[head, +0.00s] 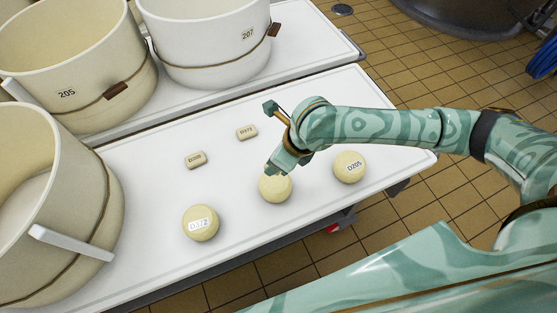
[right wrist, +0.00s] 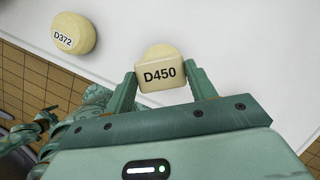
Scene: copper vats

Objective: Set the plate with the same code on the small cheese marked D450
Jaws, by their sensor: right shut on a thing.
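My right gripper (head: 274,170) is shut on a plate marked D450 (right wrist: 160,76), held between its two fingers in the right wrist view. In the head view the gripper is right at the middle small cheese (head: 275,187), a pale round one, and hides its far edge. That cheese shows partly behind the plate in the wrist view (right wrist: 161,50); I see no code on it. I cannot tell whether the plate touches it.
Two loose plates lie behind the cheeses, one seemingly D205 (head: 196,160) and one seemingly D372 (head: 247,132). Large moulds marked 205 (head: 67,94) and 207 (head: 247,35) stand behind, and another (head: 100,210) at left. The white table (head: 150,246) is clear between the cheeses.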

